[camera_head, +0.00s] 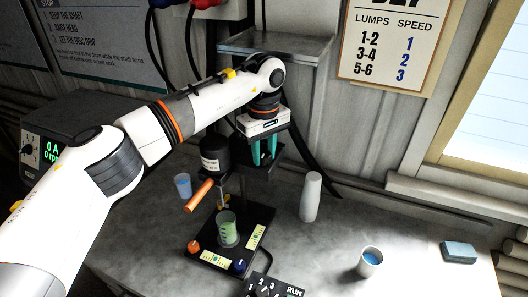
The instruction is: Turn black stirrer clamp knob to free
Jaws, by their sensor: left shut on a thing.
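The black stirrer head (212,155) with a white label stands on a column above a black base plate (212,258). An orange handle (199,195) sticks out to the lower left below it. My left gripper (263,160) points down just right of the stirrer head, at the column. Its teal fingers are shut on a dark part that looks like the black clamp knob; the fingers mostly hide it, and its turn position cannot be told. A beaker (228,230) with green liquid stands on the base plate. My right gripper is not in view.
A blue cup (183,186) stands behind the handle. A keypad (272,288) lies in front. A metal shelf (275,47) is above.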

